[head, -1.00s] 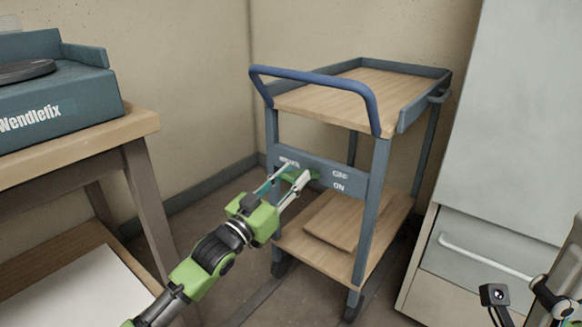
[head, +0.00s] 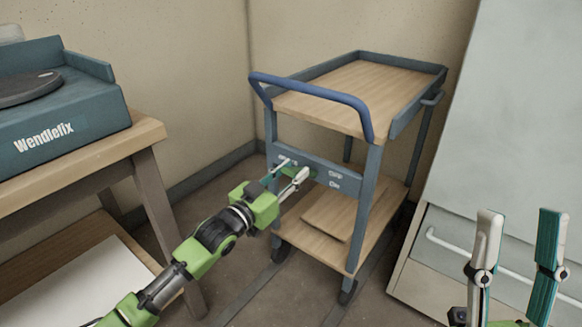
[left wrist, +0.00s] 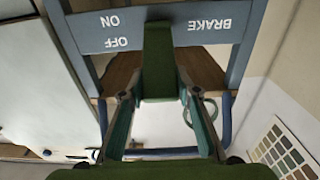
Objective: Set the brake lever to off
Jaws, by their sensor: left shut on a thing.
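A green brake lever (left wrist: 158,70) sits on the blue-grey panel (head: 348,190) of a trolley, below its push handle. The panel carries white BRAKE, OFF and ON labels; OFF is above ON in the head view, and the labels appear upside down in the left wrist view. My left gripper (head: 288,169) is at the panel, shut on the lever, with a finger on either side of it. Its fingers partly hide the lever in the head view, so its exact setting is hard to tell. My right gripper (head: 521,212) is open and empty at the lower right.
The trolley's wooden top shelf (head: 350,90) is bare; a board (head: 335,212) lies on its lower shelf. A table (head: 100,160) with a Wendlefix machine (head: 60,115) stands left. A pale cabinet (head: 515,110) with a drawer stands right. Floor shows between table and trolley.

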